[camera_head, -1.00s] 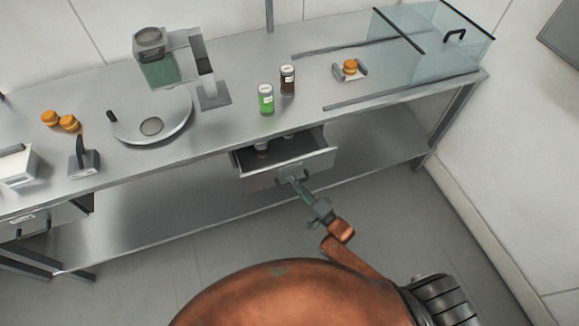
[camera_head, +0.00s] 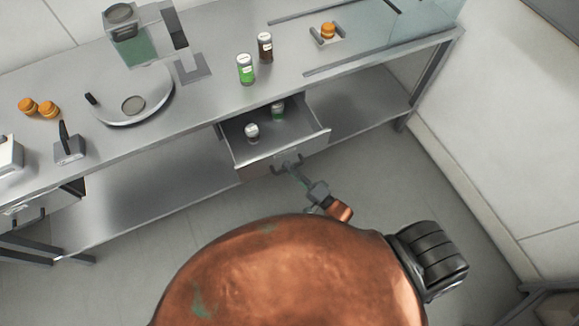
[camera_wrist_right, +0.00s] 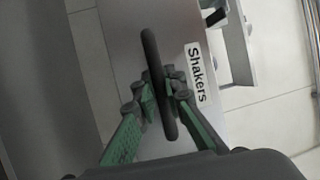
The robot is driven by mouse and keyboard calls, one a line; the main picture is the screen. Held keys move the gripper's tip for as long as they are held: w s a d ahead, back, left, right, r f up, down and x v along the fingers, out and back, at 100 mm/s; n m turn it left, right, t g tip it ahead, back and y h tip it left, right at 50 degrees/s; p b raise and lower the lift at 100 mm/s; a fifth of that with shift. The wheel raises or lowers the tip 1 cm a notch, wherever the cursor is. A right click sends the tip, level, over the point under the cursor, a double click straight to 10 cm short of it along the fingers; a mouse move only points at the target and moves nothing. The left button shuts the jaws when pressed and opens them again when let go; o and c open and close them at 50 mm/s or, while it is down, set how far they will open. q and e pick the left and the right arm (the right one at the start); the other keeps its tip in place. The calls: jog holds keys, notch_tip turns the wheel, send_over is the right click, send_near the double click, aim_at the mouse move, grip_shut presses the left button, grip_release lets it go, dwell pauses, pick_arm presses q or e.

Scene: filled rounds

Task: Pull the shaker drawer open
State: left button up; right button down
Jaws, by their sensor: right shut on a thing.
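The shaker drawer (camera_head: 283,152) under the counter stands well open. Two shakers show inside it, a white-topped one (camera_head: 252,131) and a greenish one (camera_head: 278,112). My right gripper (camera_head: 291,168) is at the front of the drawer, shut on its dark handle. In the right wrist view the green fingers of the right gripper (camera_wrist_right: 161,97) close on both sides of the black handle (camera_wrist_right: 153,62), beside a white label (camera_wrist_right: 195,73) reading "Shakers". My left gripper is not in view.
A green-labelled jar (camera_head: 245,69) and a brown jar (camera_head: 265,47) stand on the steel counter (camera_head: 215,108) above the drawer. The floor in front is clear.

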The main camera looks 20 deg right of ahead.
jog(key=c, duration=2)
grip_release()
jog(key=shift+o, duration=0.2)
jog(key=shift+d, duration=0.1)
jog(key=v, duration=1.2)
